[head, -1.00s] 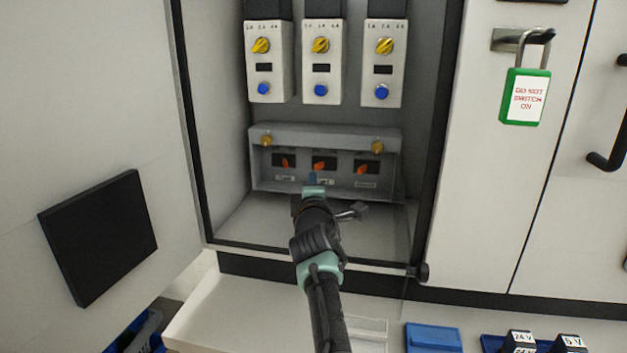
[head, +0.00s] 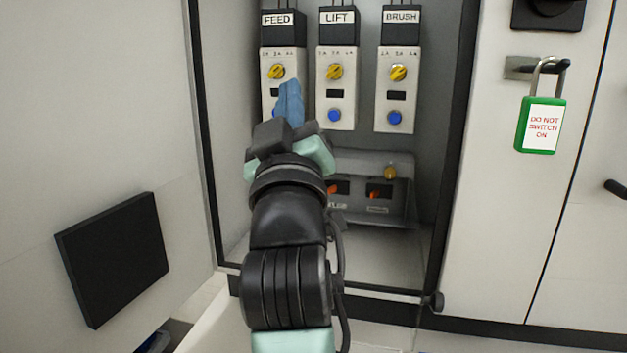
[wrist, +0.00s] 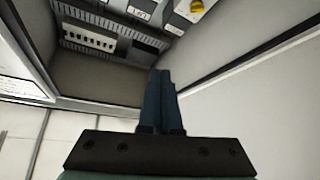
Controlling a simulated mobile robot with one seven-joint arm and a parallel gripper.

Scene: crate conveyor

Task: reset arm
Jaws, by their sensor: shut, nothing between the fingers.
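My gripper (head: 290,102) is raised in front of the open cabinet in the head view, its blue fingers together and empty. It overlaps the lower part of the FEED unit (head: 278,72) in the picture; I cannot tell how far apart they are. In the wrist view the shut fingers (wrist: 161,100) point up into the cabinet, with nothing between them. My arm hides the left part of the lower grey switch box (head: 400,165).
The LIFT unit (head: 335,72) and BRUSH unit (head: 397,72) have yellow knobs and blue buttons. A green padlock (head: 541,125) reading DO NOT SWITCH ON hangs on a handle at right. The open door with a black panel (head: 113,258) stands at left.

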